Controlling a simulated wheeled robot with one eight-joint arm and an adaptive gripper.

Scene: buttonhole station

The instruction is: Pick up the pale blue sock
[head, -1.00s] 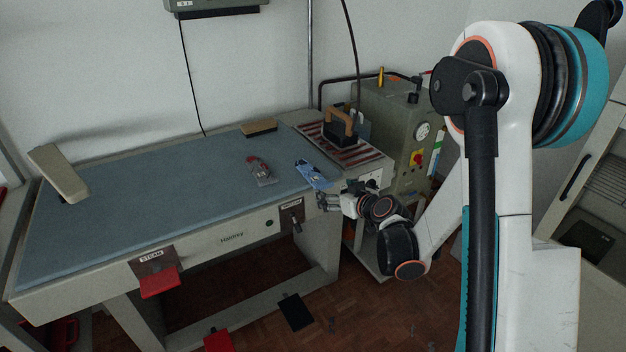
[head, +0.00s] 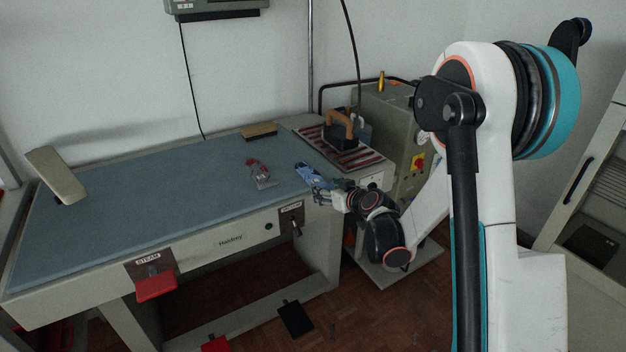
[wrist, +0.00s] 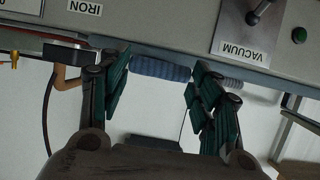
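The pale blue sock (head: 308,174) lies on the blue padded table top near its right front corner. In the wrist view its ribbed blue end (wrist: 160,69) shows just past the table edge, between the two fingers. My gripper (head: 326,191) is at the front edge of the table, close to the sock's near end. In the wrist view my gripper (wrist: 160,62) is open, with one dark green finger on each side of the sock. No contact with the sock can be made out. The rest of the sock is hidden there.
A grey sock with red (head: 262,174) lies left of the blue one. An iron (head: 342,128) stands on a striped rest (head: 366,157) at the right. The vacuum lever (wrist: 259,12) and its panel are close to the fingers. The table's middle (head: 160,185) is clear.

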